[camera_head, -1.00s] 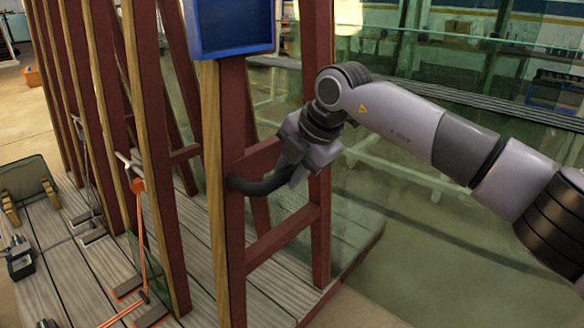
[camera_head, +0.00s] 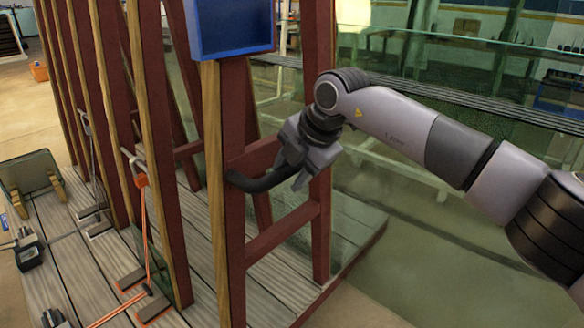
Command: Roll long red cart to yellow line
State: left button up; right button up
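The long red cart (camera_head: 233,200) has tall red posts edged with wood, a grey plank deck and glass panes. It fills the left and middle of the view. A dark curved handle (camera_head: 252,184) sticks out from its near post. My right gripper (camera_head: 288,174) is at the right part of this handle, with its two fingers apart and the handle between or just behind them; firm contact cannot be made out. My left gripper is not in view. No yellow line shows.
A blue tray-like box (camera_head: 232,28) is fixed on the near post. Bare floor lies right of the cart (camera_head: 450,260). Benches and shelving stand behind glass at the back.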

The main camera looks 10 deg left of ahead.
jog(key=o, duration=0.3)
jog(key=shift+d+f, duration=0.25)
jog(key=shift+f, duration=0.1)
jog(key=shift+r, duration=0.1)
jog(key=shift+r, duration=0.25)
jog(key=p+v, duration=0.1)
jog(key=v, duration=0.9)
